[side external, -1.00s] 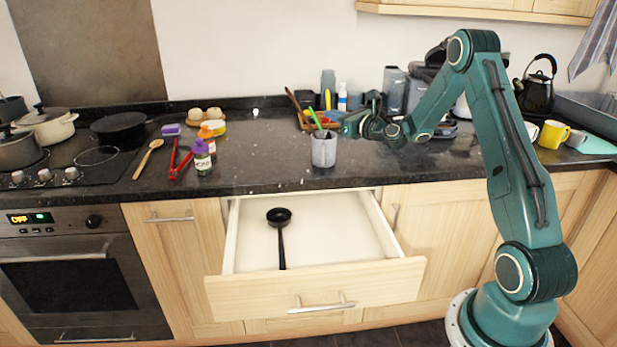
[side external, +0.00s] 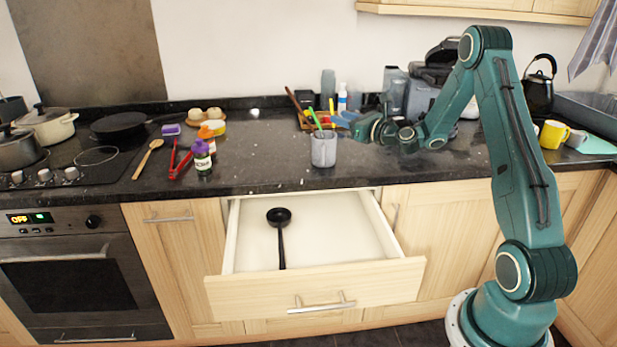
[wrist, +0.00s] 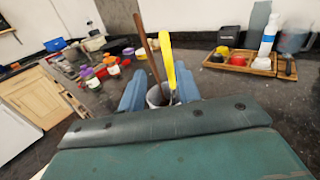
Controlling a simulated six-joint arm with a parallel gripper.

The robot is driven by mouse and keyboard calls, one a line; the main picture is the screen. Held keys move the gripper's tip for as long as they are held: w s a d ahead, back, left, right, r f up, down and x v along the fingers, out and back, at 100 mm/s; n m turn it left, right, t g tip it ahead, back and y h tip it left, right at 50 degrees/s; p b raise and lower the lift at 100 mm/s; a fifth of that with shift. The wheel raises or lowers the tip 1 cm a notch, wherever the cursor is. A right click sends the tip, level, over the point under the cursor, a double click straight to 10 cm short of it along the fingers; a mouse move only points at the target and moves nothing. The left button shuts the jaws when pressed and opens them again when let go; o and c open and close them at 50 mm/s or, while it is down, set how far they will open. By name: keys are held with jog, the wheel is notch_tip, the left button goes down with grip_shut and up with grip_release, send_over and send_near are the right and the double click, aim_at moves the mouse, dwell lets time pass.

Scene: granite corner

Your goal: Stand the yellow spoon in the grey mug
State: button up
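The grey mug (side external: 323,151) stands upright on the dark counter, above the open drawer. A slim green-looking handle (side external: 315,118) leans up out of it in the side view. In the wrist view the yellow spoon (wrist: 168,65) rises from the mug (wrist: 155,97), beside a brown stick (wrist: 146,48); the spoon's lower end is hidden inside. My gripper (wrist: 160,92) is open, its blue fingers wide apart on either side of the mug in that view. In the side view my gripper (side external: 343,119) is just right of the mug, apart from it and holding nothing.
A wooden tray (wrist: 262,66) with small items and a bottle is behind. A purple-capped jar (side external: 203,157), red tongs (side external: 180,162) and a wooden spoon (side external: 147,160) lie left. The open drawer (side external: 315,285) holds a black ladle (side external: 281,235). A yellow mug (side external: 553,134) stands right.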

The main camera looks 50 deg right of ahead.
jog(key=s+a, duration=0.1)
jog(key=s, duration=0.9)
jog(key=shift+a, duration=0.15)
dwell(0.7)
jog(key=s+a+r+n+g+y, duration=0.15)
jog(key=a+n+g+y, duration=0.25)
jog(key=a+n, duration=0.75)
jog(key=w+a+r+n+g+y, duration=0.1)
jog(key=a+r+n+g+y, duration=0.2)
jog(key=a+n, duration=0.8)
jog(key=s+a+r+n+g+h, duration=0.1)
jog(key=s+a+n+g+h, duration=0.1)
jog(key=s+n, duration=0.5)
jog(key=s+a+r+n+g+h, duration=0.1)
jog(key=s+n, duration=0.6)
jog(key=s, duration=0.8)
jog(key=shift+s+a+n+g+h, duration=0.4)
jog(key=shift+a+g+h, duration=0.5)
jog(key=shift+a+g, duration=0.3)
